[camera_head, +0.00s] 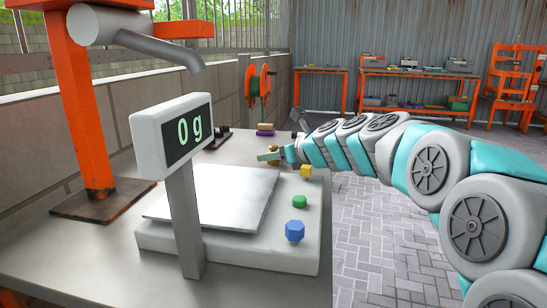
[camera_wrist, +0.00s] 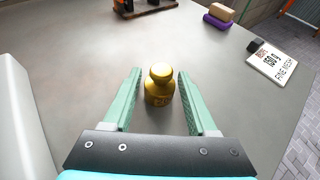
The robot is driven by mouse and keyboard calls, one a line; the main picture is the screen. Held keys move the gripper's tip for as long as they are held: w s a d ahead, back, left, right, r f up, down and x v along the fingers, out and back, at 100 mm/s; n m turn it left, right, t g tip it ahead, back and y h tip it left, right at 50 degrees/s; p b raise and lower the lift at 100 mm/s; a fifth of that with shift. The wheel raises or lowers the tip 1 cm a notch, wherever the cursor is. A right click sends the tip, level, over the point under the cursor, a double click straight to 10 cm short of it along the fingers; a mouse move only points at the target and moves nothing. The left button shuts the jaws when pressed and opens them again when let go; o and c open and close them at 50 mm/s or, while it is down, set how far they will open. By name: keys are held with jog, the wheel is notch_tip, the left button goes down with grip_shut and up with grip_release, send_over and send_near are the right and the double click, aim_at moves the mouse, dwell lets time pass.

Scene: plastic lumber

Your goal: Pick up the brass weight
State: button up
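The brass weight (camera_wrist: 158,88) is a small gold knobbed cylinder standing upright on the grey table. In the wrist view it sits between the two green fingers of my gripper (camera_wrist: 157,98), near their tips, with a gap to each finger. My gripper is open. In the head view my gripper (camera_head: 272,155) is low over the table behind the scale, and the brass weight (camera_head: 273,150) shows only as a small gold patch partly hidden by the fingers.
A white scale (camera_head: 230,248) reading 0 g stands at the front. A label card (camera_wrist: 274,64), purple piece (camera_wrist: 218,23) and tan block (camera_wrist: 222,9) lie beyond the weight.

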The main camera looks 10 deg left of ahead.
grip_shut()
jog(key=shift+r, duration=0.15)
dwell(0.4)
